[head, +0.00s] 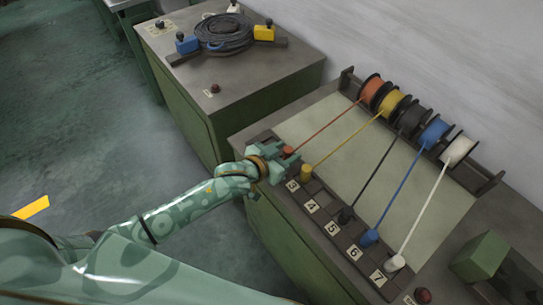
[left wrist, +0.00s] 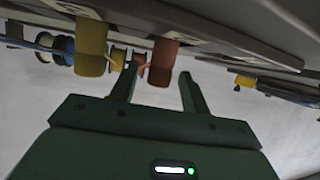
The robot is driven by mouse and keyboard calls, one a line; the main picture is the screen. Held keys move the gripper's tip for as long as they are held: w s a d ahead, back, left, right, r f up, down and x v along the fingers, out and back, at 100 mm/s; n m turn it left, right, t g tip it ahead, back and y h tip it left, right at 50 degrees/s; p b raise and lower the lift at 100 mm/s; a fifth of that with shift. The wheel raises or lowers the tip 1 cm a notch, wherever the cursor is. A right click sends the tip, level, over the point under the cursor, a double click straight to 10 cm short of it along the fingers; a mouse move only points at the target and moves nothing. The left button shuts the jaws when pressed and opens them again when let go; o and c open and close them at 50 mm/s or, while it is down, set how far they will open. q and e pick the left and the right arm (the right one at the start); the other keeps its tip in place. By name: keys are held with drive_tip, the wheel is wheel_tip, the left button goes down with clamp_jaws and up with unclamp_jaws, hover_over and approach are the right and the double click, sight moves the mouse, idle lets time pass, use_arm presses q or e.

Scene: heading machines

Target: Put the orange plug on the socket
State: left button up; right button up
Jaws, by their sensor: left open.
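The orange plug (head: 288,151) stands at the far-left end of a numbered strip (head: 322,208), with an orange wire running to the orange spool (head: 371,88). My left gripper (head: 283,164) is right at it. In the left wrist view, my left gripper (left wrist: 160,88) is open, and the orange plug (left wrist: 161,63) shows between and just beyond its two fingertips, not clamped. The strip has several dark square places beside labels 3 to 7. I cannot tell which is the socket; the place by the plug is partly hidden by my gripper. My right gripper is not in view.
A yellow plug (head: 305,171) stands close beside the orange one; black (head: 345,215), blue (head: 369,237) and white (head: 396,263) plugs follow. Taut wires cross the pale panel to a spool rack. A separate bench (head: 255,80) with coiled cable stands at the back left. A green block (head: 480,256) is at right.

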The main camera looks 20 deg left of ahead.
use_arm(q)
drive_tip(key=p+v, duration=0.1)
drive_tip(key=v, duration=0.6)
drive_tip(key=shift+s+a+r+p, duration=0.1)
drive_tip(key=shift+s+r+p, duration=0.1)
drive_tip(key=shift+p, duration=0.15)
drive_tip(key=shift+s+a+r, duration=0.15)
drive_tip(key=shift+s+a, duration=0.05)
drive_tip(key=shift+s, duration=0.25)
